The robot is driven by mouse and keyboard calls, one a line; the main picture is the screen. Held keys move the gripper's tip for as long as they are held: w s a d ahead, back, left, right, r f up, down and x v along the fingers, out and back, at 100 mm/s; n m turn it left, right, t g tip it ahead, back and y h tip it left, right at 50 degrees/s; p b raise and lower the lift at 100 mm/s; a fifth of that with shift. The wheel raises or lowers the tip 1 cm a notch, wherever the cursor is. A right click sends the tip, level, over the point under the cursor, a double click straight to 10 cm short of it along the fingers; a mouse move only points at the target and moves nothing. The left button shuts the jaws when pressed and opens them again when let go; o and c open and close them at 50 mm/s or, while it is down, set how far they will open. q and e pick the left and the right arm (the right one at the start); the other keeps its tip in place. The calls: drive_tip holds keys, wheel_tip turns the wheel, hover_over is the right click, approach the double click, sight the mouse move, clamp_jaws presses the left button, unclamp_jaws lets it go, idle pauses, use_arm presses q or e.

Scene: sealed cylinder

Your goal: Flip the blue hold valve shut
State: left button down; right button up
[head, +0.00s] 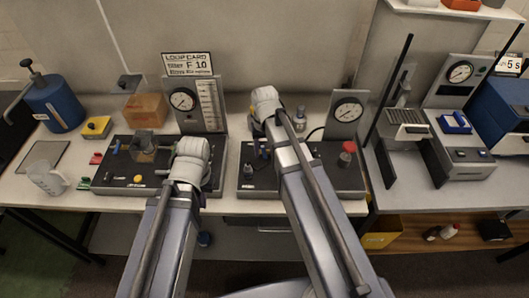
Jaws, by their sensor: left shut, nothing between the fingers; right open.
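A small blue lever (116,147) stands near the back left of the left dark panel (110,185). A blue-purple part (263,153) also shows on the right dark panel (330,180), partly behind my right arm. I cannot tell for sure which of them is the hold valve. My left gripper (188,158) is shut and empty over the right part of the left panel, apart from the lever. My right gripper (265,108) is open above the back left of the right panel. The fingertips of both are mostly hidden by the grippers' own bodies.
Gauges (183,100) and (348,110) stand behind the panels. A red knob (348,148) rises on the right panel. A clear jug (47,178), a yellow box (96,127) and a blue cylinder (56,103) stand at left. A stand with a tray (407,116) is at right.

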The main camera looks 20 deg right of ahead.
clamp_jaws()
idle(0.4)
drive_tip(key=shift+w+a+m, duration=0.1)
drive_tip(key=shift+a+m, duration=0.1)
drive_tip(key=shift+m, duration=0.45)
drive_tip(key=shift+a+m, duration=0.15)
drive_tip(key=shift+m, duration=0.5)
unclamp_jaws()
drive_tip(key=shift+r, duration=0.1)
